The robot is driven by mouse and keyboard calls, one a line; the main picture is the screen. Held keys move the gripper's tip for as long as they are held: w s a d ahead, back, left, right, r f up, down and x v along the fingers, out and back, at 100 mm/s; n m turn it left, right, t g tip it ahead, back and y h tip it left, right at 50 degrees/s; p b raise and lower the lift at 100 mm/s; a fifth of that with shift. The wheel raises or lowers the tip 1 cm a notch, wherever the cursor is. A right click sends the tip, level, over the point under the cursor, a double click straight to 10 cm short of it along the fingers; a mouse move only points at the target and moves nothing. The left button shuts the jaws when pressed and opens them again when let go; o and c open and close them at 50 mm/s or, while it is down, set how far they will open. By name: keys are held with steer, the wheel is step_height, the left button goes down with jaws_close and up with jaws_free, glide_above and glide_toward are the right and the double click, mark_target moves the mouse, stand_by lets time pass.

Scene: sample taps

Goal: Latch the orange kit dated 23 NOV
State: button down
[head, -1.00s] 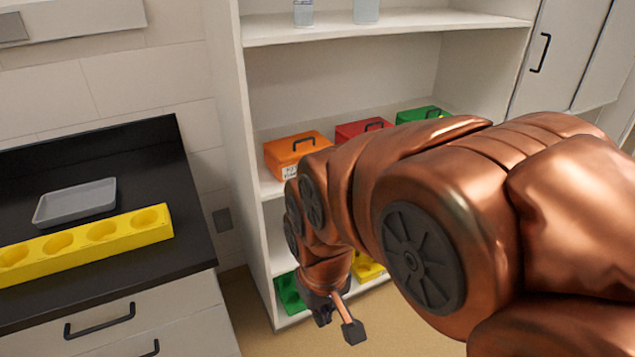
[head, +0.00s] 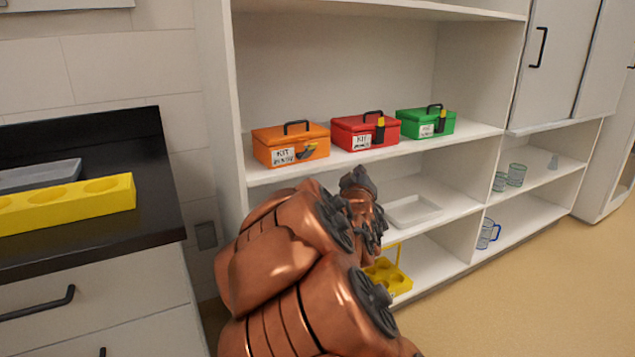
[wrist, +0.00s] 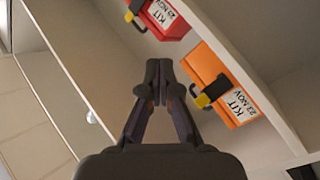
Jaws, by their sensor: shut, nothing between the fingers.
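The orange kit (head: 291,143) sits at the left of the shelf with its lid down and black handle up. Its label reads KIT and 23 NOV in the wrist view, where the kit (wrist: 206,68) is right of my fingers. Its dark latch with a yellow end (head: 308,150) slants out from the front; this latch (wrist: 212,92) also shows in the wrist view. My gripper (wrist: 159,66) is shut and empty, apart from the kit. In the head view my gripper (head: 358,180) is in front of and below the kits' shelf.
A red kit (head: 350,127) and a green kit (head: 413,123) stand right of the orange one, their latches upright. A white tray (head: 413,210) and a yellow holder (head: 388,279) are on lower shelves. The black counter (head: 90,238) is at left. Floor at right is clear.

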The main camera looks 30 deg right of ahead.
steer(key=a+f+n+t+y+b, duration=0.2)
steer(key=f+n+t+y+b, duration=0.2)
steer(key=n, duration=0.5)
steer(key=w+a+f+n+t+y+b, duration=0.1)
steer(key=a+f+n+t+y+b, duration=0.2)
steer(key=n+t+y+b, duration=0.4)
steer(key=f+n+t+b, duration=0.1)
steer(key=n+t+b, duration=0.1)
steer(key=b, duration=0.2)
steer(key=shift+w+y, duration=0.3)
steer(key=p, duration=0.4)
glide_toward(313, 147)
steer(key=shift+b+x, duration=1.4)
steer(key=shift+x, duration=2.1)
steer(key=shift+w, duration=0.1)
